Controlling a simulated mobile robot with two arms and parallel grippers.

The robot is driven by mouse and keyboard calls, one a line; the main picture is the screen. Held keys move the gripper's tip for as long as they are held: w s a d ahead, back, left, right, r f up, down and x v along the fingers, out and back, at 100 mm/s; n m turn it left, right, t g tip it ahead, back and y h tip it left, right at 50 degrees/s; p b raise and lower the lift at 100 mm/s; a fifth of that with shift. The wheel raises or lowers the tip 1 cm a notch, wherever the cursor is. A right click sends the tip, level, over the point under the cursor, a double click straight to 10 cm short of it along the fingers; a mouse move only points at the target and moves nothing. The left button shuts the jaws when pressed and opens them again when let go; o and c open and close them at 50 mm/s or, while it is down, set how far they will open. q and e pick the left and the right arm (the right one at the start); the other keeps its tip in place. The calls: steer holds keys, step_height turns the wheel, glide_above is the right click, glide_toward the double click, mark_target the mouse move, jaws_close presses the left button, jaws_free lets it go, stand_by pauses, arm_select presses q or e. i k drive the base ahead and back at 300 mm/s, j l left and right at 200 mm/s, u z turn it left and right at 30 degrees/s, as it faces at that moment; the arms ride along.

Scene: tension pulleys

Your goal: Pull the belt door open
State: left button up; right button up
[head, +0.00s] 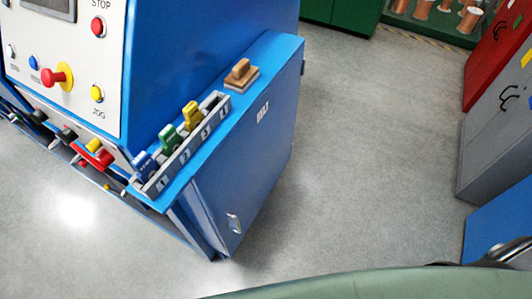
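The belt door (245,175) is the blue side panel of the blue machine, in the middle of the head view. A white label (262,113) that seems to read BELT is near its upper edge. A small metal handle (234,223) sits low, close to the panel's near vertical edge. A dark strip shows beside that edge; I cannot tell whether it is a gap, so whether the door is fully closed is unclear. Neither of my grippers shows in the view, and nothing touches the handle.
A slotted rack (183,145) with blue, green and yellow tagged pieces and a wooden-handled block (242,75) are on the machine's top. Grey floor (370,150) is clear right of the door. Grey and red cabinets (498,140) stand far right. A green curved surface (400,285) crosses the bottom.

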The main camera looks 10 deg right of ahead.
mark_target(232, 188)
steer(key=l, duration=0.65)
steer(key=k+l, duration=0.1)
steer(key=l, duration=0.6)
